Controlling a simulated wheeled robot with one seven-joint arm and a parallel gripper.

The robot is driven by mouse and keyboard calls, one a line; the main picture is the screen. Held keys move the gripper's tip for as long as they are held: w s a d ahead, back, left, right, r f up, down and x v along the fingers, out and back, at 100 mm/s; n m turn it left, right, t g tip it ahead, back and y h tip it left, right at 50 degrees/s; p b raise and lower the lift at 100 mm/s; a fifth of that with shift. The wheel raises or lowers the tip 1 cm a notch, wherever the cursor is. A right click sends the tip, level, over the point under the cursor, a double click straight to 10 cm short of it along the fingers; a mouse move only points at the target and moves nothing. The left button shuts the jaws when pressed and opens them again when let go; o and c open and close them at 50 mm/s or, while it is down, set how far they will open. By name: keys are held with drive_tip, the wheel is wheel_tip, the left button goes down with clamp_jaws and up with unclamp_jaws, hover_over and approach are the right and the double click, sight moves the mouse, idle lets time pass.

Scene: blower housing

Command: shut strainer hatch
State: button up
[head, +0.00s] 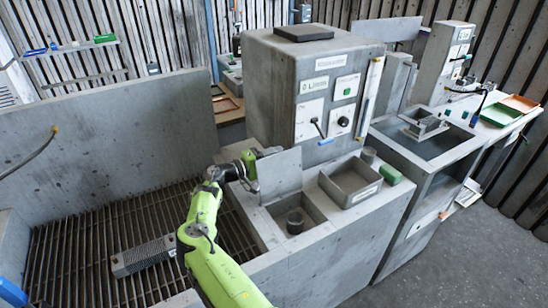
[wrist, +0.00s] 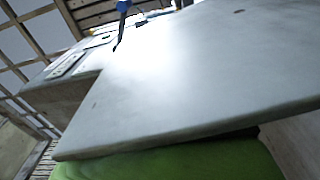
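The strainer hatch (head: 279,174) is a flat grey plate standing raised, slightly tilted, at the back left of a square opening (head: 296,211) in the counter. A short dark cylinder (head: 295,221) sits inside the opening. My gripper (head: 260,160) is at the plate's upper left edge, partly behind it. In the wrist view a smooth grey plate (wrist: 190,80), apparently the hatch, fills much of the picture at close range. The fingertips are hidden, so I cannot tell whether they touch or grip it.
A slatted basin (head: 100,245) with a grey perforated block (head: 143,256) is on the left.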

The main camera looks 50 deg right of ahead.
clamp_jaws()
drive_tip(key=shift+f, duration=0.1)
drive_tip(key=shift+s, duration=0.15)
drive_tip(key=shift+s+a, duration=0.1)
